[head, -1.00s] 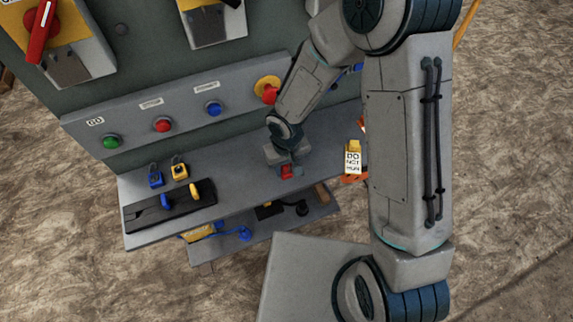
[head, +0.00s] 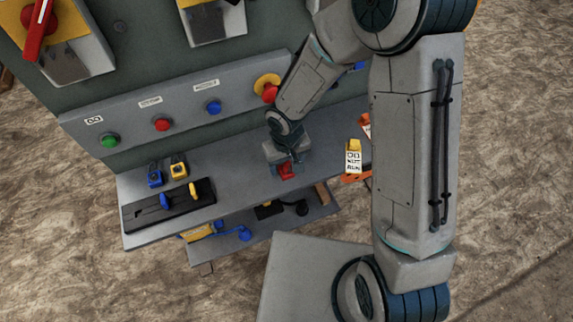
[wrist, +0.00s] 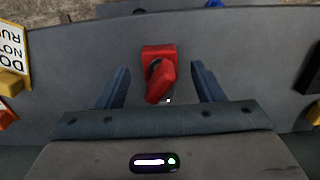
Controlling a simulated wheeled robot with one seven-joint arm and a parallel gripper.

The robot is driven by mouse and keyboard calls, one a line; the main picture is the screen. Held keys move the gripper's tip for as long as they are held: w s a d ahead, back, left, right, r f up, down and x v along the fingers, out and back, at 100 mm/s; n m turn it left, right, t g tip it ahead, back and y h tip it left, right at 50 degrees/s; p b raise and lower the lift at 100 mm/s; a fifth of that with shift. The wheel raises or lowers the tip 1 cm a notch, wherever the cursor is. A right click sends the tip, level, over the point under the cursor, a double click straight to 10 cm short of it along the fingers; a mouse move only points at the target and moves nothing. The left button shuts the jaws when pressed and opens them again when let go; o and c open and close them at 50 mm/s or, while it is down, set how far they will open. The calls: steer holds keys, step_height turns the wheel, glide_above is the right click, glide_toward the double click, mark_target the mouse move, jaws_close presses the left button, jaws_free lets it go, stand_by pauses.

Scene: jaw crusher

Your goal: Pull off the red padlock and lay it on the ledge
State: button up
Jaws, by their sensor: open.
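The red padlock (wrist: 158,58) rests on the grey ledge (wrist: 250,60) in the wrist view. A dark ring part shows at its middle, and a red piece tilts towards my palm. My gripper (wrist: 161,72) is open, with one finger on each side of the padlock and a visible gap to both. In the head view my gripper (head: 287,163) is low over the ledge (head: 235,180), and the red padlock (head: 286,173) shows just below it, partly hidden by the fingers.
A black rack (head: 150,212) and blue (head: 154,175) and yellow (head: 178,167) padlocks are on the ledge's left. A "DO NOT RUN" tag (head: 353,160) stands at the right. A button panel (head: 185,112) rises behind. A lower shelf (head: 225,252) holds more items.

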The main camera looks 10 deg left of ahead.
step_height(320, 180, up, 12)
steer(key=p, duration=0.1)
steer(key=shift+r, duration=0.1)
